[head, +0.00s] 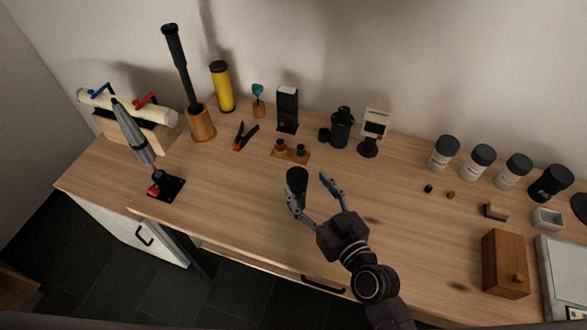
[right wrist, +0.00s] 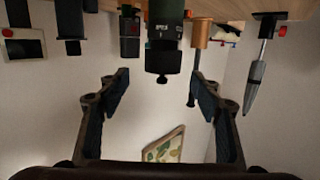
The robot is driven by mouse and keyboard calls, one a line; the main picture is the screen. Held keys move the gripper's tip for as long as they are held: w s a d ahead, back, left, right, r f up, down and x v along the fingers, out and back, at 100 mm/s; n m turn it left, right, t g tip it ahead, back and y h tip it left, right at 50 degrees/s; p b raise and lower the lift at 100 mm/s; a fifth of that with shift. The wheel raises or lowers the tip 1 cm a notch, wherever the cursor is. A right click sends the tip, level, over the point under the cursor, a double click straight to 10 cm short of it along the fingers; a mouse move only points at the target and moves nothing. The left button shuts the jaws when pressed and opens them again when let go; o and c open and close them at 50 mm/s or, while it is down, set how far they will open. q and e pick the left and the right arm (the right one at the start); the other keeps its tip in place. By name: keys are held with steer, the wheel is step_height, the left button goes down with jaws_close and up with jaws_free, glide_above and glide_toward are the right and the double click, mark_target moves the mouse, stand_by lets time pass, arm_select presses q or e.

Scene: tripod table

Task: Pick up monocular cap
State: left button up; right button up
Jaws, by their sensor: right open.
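A dark green, upright monocular (right wrist: 167,14) with a black cap (right wrist: 163,62) on its upper end stands on the table. In the head view it is the dark cylinder (head: 297,182) near the front middle, seen mostly from above. My right gripper (head: 309,184) is open and empty, its fingers spread around the cylinder's line. In the right wrist view the cap lies ahead of the gap between the fingertips (right wrist: 160,82), with space on both sides. I cannot tell how far the fingertips are from it. My left gripper is not in view.
A wooden box (head: 505,263) is at the right. Bare tabletop surrounds the monocular.

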mark_target(298, 177)
steer(key=x, duration=0.1)
steer(key=p+x, duration=0.1)
steer(key=shift+w+a+r, duration=0.2)
steer(key=shift+a, duration=0.1)
steer(key=shift+f+x, duration=0.2)
steer(key=shift+x, duration=1)
steer(key=shift+w+a+f, duration=0.1)
steer(key=shift+w, duration=0.1)
steer(key=c, duration=0.8)
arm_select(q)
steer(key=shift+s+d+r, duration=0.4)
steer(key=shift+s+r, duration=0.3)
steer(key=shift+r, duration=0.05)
arm_select(e)
steer(key=shift+s, duration=0.1)
steer(key=shift+c, duration=0.4)
